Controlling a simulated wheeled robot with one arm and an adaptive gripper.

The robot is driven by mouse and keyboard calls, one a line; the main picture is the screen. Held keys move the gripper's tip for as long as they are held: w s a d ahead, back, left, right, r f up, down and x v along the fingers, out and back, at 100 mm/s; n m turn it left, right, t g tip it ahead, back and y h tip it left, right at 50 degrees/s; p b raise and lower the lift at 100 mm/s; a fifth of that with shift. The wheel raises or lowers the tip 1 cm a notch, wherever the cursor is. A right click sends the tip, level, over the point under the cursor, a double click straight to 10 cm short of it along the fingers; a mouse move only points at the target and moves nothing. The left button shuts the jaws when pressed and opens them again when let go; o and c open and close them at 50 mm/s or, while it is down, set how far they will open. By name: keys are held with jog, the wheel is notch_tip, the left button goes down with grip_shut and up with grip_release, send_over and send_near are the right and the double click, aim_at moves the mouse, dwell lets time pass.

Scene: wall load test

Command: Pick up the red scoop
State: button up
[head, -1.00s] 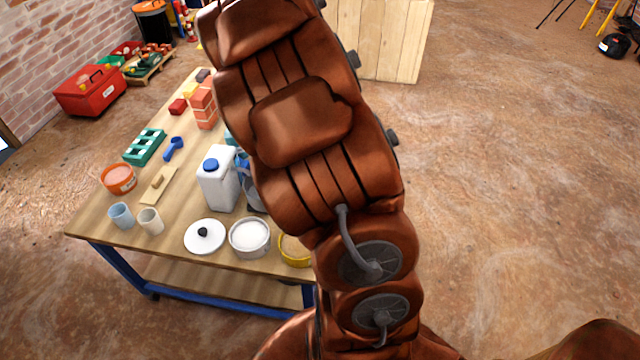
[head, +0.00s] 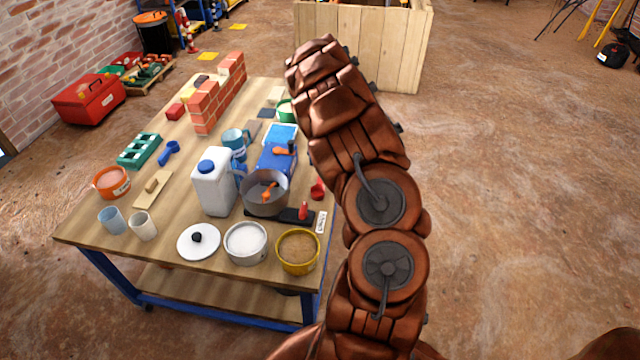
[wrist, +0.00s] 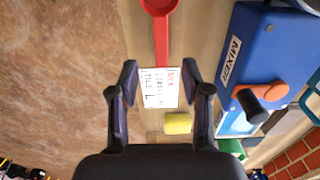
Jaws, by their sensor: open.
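The red scoop (wrist: 161,38) lies on the table near its edge in the wrist view. Its round bowl is at the top, cut off by the frame, and its handle points down toward my gripper (wrist: 160,76). My gripper is open and empty, with its two fingertips either side of a line through the handle's end. The gap between the fingers and the table is hard to judge. In the head view the scoop's red bowl (head: 317,187) shows beside my arm; its handle and my gripper are hidden by the arm.
A white written card (wrist: 160,88) and a yellow block (wrist: 177,123) lie below the handle. The blue mixer (wrist: 262,65) with its orange lever stands close on the right. A grey pot (head: 266,197) stands left of the scoop. Open floor lies beyond the table edge.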

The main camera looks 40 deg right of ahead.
aim_at(320, 184)
jog(key=shift+a+f, duration=0.15)
jog(key=shift+f, duration=2.9)
grip_shut()
